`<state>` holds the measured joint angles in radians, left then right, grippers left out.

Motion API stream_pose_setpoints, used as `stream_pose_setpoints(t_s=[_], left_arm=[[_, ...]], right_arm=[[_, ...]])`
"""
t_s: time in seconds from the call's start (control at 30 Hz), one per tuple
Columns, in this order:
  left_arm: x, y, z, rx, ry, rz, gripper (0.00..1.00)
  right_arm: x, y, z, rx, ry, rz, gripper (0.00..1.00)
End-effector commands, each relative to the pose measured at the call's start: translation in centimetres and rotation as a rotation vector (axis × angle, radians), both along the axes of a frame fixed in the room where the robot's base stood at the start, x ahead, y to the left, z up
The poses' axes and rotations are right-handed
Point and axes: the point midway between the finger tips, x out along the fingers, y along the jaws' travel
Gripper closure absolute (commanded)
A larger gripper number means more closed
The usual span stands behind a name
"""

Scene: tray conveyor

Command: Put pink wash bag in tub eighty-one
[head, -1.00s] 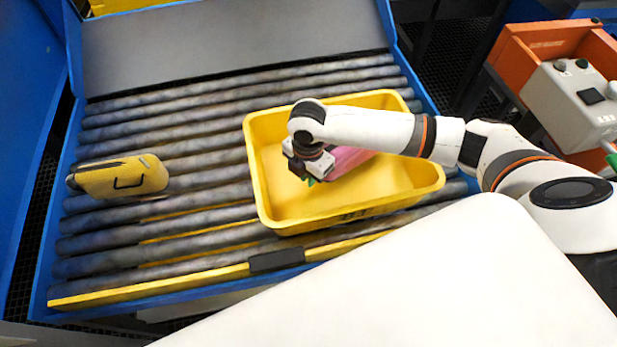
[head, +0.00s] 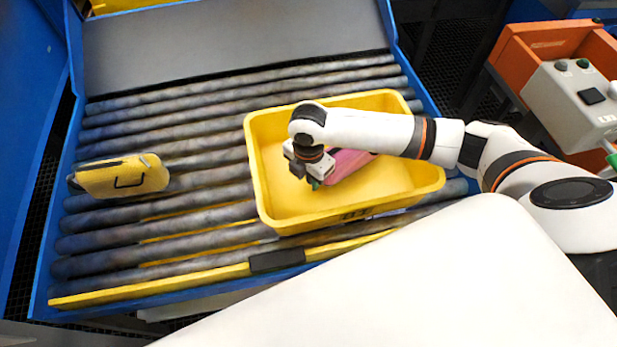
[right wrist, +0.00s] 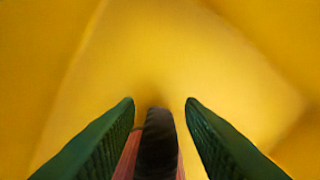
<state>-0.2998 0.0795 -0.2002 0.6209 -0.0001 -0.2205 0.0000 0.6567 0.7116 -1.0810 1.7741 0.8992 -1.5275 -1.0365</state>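The pink wash bag (head: 350,162) lies inside the yellow tub (head: 262,190), partly hidden under my right arm. The tub stands on the roller conveyor, with a small dark mark on its front wall that I cannot read clearly. My right gripper (head: 317,183) points down inside the tub at the bag's left end. In the right wrist view its green fingers (right wrist: 160,105) are apart, with the bag's dark strap or end (right wrist: 158,145) between them and gaps showing on both sides. My left gripper is out of view.
A yellow case (head: 122,178) with a dark handle lies on the rollers at the left. The conveyor (head: 200,165) has blue side rails. An orange bin (head: 545,42) and a grey control box (head: 575,100) stand at the right. A white surface (head: 420,275) fills the front.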

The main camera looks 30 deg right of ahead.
Motion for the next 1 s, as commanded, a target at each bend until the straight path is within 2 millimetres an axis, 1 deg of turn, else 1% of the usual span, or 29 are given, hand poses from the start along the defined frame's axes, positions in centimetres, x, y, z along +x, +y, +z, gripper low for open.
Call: stream_pose_setpoints(t_s=[0.03,0.3,0.4,0.5,0.6,0.7,1.0], left_arm=[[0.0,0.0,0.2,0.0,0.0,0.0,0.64],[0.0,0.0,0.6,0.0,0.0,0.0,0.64],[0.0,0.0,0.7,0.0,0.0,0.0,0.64],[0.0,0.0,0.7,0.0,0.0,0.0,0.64],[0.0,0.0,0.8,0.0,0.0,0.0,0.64],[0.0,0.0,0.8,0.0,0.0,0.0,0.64],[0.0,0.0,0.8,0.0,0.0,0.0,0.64]], right_arm=[[0.1,0.0,1.0,0.001,-0.005,0.0,0.65],[0.1,0.0,6.8,0.0,-0.006,0.001,0.65],[0.1,0.0,8.6,0.001,-0.005,0.001,0.65],[0.1,0.0,9.9,0.001,-0.004,0.0,0.65],[0.0,0.0,10.6,-0.001,-0.001,0.0,0.65],[0.0,0.0,10.9,0.0,-0.001,0.0,0.65],[0.0,0.0,10.9,0.0,-0.001,0.0,0.65]])
